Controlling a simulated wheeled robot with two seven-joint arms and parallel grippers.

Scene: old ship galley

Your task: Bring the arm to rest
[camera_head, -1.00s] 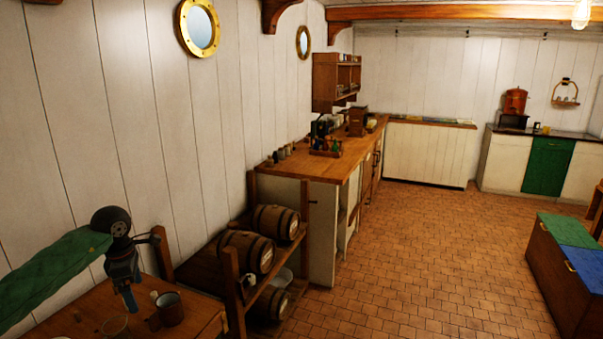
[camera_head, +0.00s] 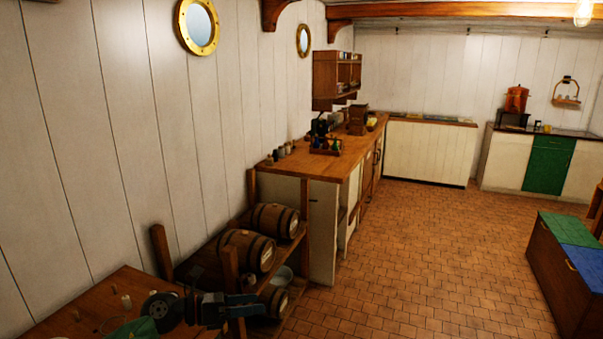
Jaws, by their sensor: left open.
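My left arm shows low at the left, with a green sleeve (camera_head: 135,331) and a dark round joint. My left gripper (camera_head: 256,304) points to the right, past the corner of the wooden table (camera_head: 60,312), in front of the barrel rack. Its jaws are open, and I see nothing held between them. My right gripper is not in view.
Barrels (camera_head: 245,250) lie on a wooden rack (camera_head: 231,283) just beyond the gripper. A small pale item (camera_head: 127,301) stands on the table. A long counter (camera_head: 320,165) runs along the left wall. The tiled floor (camera_head: 430,240) is clear; a chest (camera_head: 560,262) stands at right.

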